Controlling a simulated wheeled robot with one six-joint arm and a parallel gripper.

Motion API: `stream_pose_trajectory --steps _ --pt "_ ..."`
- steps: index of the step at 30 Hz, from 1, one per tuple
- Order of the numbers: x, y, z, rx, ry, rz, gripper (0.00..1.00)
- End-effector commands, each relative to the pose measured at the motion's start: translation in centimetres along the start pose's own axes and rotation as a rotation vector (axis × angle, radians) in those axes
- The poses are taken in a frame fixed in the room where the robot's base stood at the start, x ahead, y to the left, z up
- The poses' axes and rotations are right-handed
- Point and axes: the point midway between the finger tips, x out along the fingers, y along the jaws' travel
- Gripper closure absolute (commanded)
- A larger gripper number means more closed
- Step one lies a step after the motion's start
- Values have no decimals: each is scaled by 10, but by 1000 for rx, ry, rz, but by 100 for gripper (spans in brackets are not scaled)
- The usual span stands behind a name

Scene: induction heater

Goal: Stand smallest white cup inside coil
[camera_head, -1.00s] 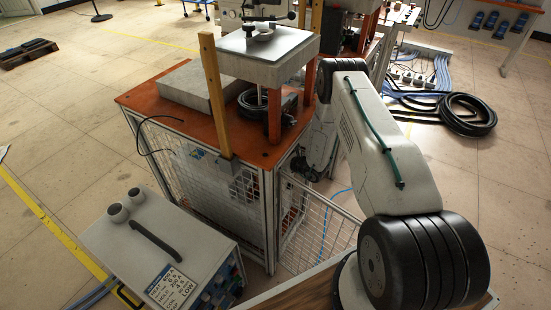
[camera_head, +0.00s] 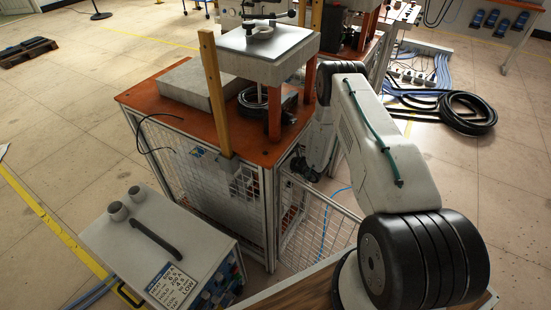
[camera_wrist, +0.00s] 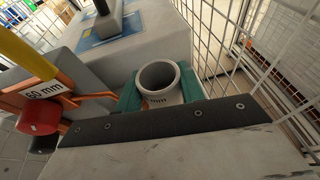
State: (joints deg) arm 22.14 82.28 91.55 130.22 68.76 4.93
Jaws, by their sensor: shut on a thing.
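A small white cup (camera_wrist: 157,76) with a round open mouth and dark lettering on its side is in the wrist view. My gripper (camera_wrist: 159,90) is shut on it, with one green finger on each side. Orange tubing (camera_wrist: 98,97) runs toward the cup from the left, beside a "60 mm" label. I cannot tell whether it is part of the coil or encloses the cup. In the head view my gripper is hidden behind my arm, and I cannot make out the coil there.
A grey box (camera_head: 165,232) with a black handle and two pale round cup-like pieces (camera_head: 118,211) stands at front left. An orange-topped bench (camera_head: 150,105) with mesh sides (camera_head: 180,165) stands behind it. In the wrist view, wire mesh (camera_wrist: 228,45) is close on the right.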

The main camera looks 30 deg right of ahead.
Motion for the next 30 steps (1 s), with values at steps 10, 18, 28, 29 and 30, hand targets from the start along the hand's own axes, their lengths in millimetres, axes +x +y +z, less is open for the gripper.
stream_pose_trajectory --steps 10,18,28,29,30 --pt "1 0 -2 0 0 0 90" --pt "1 0 -2 0 0 0 90" --pt "3 0 -9 -1 -1 0 90" --pt "3 0 -10 -1 -1 0 90" --pt "4 0 -10 0 -1 0 90"
